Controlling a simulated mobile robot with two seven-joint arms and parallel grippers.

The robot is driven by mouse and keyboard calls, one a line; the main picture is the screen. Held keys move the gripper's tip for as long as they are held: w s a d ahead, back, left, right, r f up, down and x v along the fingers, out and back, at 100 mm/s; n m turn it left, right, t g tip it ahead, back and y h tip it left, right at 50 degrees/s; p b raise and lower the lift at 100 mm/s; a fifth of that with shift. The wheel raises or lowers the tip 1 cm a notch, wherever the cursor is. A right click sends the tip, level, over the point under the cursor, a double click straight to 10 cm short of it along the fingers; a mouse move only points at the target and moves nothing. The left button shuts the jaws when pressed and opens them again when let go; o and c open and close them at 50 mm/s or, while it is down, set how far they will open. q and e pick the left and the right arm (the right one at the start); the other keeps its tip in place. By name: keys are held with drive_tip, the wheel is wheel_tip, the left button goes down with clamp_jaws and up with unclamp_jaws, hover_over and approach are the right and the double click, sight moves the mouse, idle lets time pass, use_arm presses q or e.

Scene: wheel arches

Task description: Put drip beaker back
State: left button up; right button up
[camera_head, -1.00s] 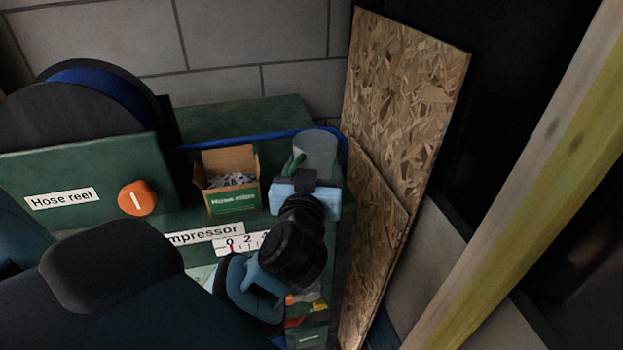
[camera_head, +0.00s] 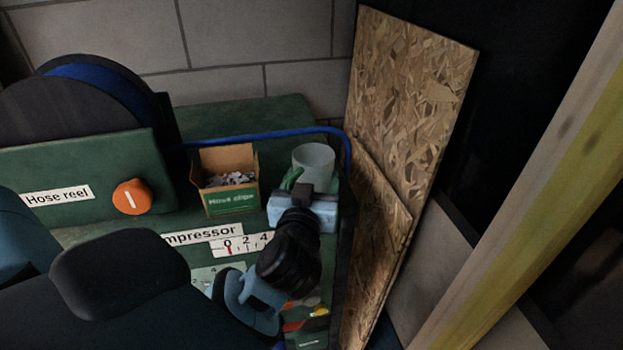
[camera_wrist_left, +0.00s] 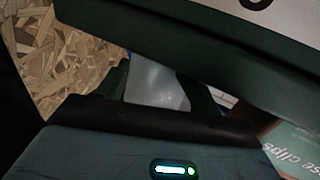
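The drip beaker (camera_head: 314,160), a pale grey-green translucent cup, shows in the head view at the right end of the green compressor top, with its open rim facing up. My left gripper (camera_head: 303,184) is at its near side, with a green finger along the beaker's left. The left wrist view shows the beaker (camera_wrist_left: 155,85) between the two dark fingers, which appear closed on it. The beaker's lower part is hidden by the gripper, so I cannot tell whether it touches the surface below. My right gripper is not in view.
An open box of hose clips (camera_head: 232,203) stands just left of the beaker. A blue hose (camera_head: 250,138) runs behind and bends down at its right. The hose reel (camera_head: 75,165) is at left, and a chipboard sheet (camera_head: 410,100) leans at right.

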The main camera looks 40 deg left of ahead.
use_arm(q)
drive_tip(key=o, duration=0.4)
drive_tip(key=shift+c, duration=0.2)
drive_tip(key=shift+r, duration=0.2)
drive_tip(key=p+v, duration=0.1)
drive_tip(key=v, duration=1.1)
drive_tip(key=shift+p, duration=0.3)
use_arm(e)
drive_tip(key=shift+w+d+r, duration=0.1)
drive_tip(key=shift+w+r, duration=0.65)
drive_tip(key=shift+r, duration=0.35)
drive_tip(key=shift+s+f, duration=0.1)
